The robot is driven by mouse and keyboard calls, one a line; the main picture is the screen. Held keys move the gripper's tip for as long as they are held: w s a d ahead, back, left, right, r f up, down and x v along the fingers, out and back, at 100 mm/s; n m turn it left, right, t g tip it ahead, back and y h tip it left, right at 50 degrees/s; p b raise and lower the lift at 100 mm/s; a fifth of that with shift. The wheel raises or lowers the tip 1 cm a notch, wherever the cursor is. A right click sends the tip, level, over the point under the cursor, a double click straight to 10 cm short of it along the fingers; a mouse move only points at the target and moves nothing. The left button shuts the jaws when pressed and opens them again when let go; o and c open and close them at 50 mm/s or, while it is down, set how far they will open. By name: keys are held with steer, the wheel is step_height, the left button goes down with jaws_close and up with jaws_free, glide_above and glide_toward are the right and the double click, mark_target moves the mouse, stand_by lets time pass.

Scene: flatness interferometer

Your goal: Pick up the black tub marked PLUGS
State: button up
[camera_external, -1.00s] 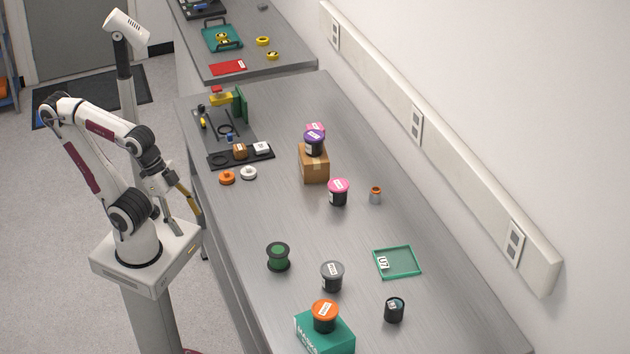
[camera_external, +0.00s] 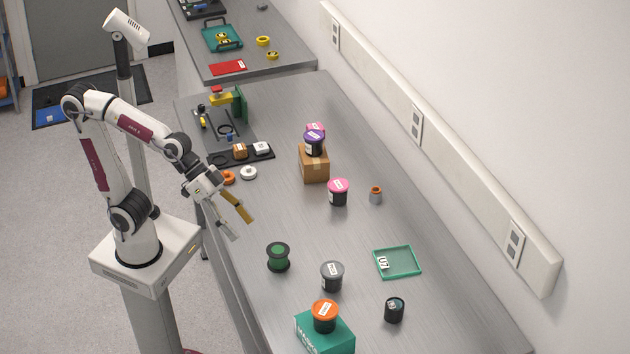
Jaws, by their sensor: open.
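Several black tubs with coloured lids and white labels stand on the grey bench; the lettering is too small to read, so I cannot tell which is marked PLUGS. A purple-lidded tub (camera_external: 314,146) sits on a cardboard box, with another pink lid (camera_external: 316,127) partly hidden behind it. A pink-lidded tub (camera_external: 338,194) and a grey-lidded tub (camera_external: 332,279) stand on the bench. An orange-lidded tub (camera_external: 325,318) sits on a teal box. My gripper (camera_external: 243,229) is open and empty above the bench's left edge, left of all these tubs.
The cardboard box (camera_external: 314,166) and teal box (camera_external: 325,338) raise two tubs. A green-and-black spool (camera_external: 278,257), black cup (camera_external: 394,311), green tray (camera_external: 397,263) and small orange-topped grey item (camera_external: 376,195) stand nearby. The mid-bench around the spool is fairly clear.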

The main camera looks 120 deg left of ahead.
steer(key=w+a+r+n+t+y, duration=0.1)
steer(key=w+a, duration=0.1)
steer(key=w, duration=0.3)
steer(key=w+a+n+t, duration=0.1)
steer(key=w+a, duration=0.2)
steer(key=w, duration=0.1)
steer(key=w+a+f+n+y, duration=0.2)
steer(key=w+a+n+y, duration=0.25)
steer(key=w+a, duration=0.55)
steer(key=n+g+y, duration=0.5)
steer(key=n+y, duration=0.1)
steer(key=y, duration=0.2)
glide_above(335, 195)
steer(key=w+d, duration=0.9)
steer(key=d, duration=0.3)
step_height(335, 195, down, 11)
steer(key=s+a+f+n+g, duration=0.1)
steer(key=s+a+f+g, duration=0.1)
steer(key=s+a+f+n+g+y, duration=0.1)
steer(key=s+a+f+g, duration=0.1)
steer(key=s+a+f, duration=0.1)
steer(key=s+a+f+n+g, duration=0.1)
steer(key=s+a+f+g, duration=0.1)
steer(key=s, duration=0.1)
steer(key=shift+s+a+f+y, duration=0.1)
steer(key=shift+a+f+y, duration=0.1)
steer(key=shift+y, duration=0.15)
steer(key=shift+s+a+f, duration=0.2)
steer(key=shift+s+f, duration=0.1)
steer(key=shift+s, duration=0.15)
